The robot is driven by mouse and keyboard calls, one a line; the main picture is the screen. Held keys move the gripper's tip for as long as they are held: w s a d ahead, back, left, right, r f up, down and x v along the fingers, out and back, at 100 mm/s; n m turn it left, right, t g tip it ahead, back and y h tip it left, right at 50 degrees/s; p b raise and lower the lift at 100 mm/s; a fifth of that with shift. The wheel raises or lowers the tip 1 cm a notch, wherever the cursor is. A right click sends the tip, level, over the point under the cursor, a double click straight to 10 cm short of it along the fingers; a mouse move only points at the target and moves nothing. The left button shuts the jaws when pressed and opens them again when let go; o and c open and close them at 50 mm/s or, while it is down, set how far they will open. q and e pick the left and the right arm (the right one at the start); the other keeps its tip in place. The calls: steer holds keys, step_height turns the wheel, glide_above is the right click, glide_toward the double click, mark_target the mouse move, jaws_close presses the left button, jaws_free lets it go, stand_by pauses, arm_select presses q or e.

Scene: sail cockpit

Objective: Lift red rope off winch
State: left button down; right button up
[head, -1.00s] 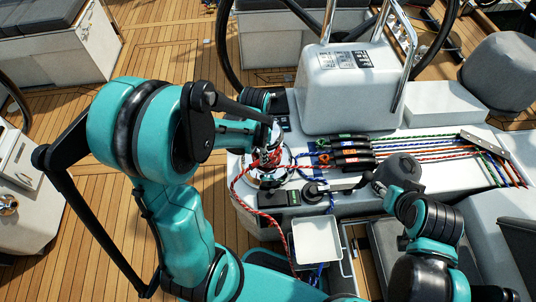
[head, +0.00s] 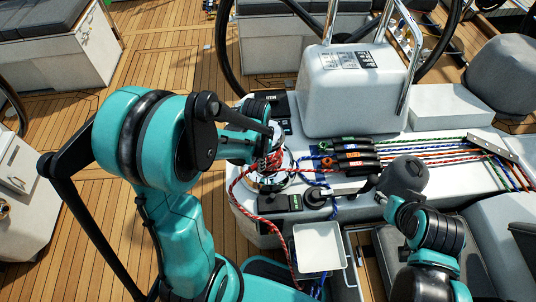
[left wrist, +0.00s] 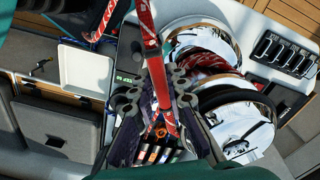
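The red and white rope (head: 233,187) arcs left of the chrome winch (head: 283,162) and hangs down in front of the console. In the left wrist view, red turns (left wrist: 207,64) lie around the winch drum (left wrist: 238,112), and a long strand (left wrist: 154,75) runs down between my gripper's fingers. My left gripper (head: 268,158) is at the winch, partly hiding it. It also shows in the left wrist view (left wrist: 158,95), its fingers apart on either side of the strand.
Several rope clutches (head: 355,158) with coloured lines stand right of the winch. A switch panel (head: 280,203) and white tray (head: 320,246) lie in front. Wood deck is clear at left.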

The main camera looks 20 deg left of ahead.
stand_by(0.3)
arm_select(q)
steer(key=shift+r+p, duration=1.6)
steer(key=shift+r, duration=0.5)
steer(key=shift+r+p, duration=1.5)
steer(key=shift+r, duration=0.6)
steer(key=shift+r+p, duration=1.6)
steer(key=shift+r, duration=0.5)
steer(key=shift+r+p, duration=1.55)
steer(key=shift+r, duration=0.55)
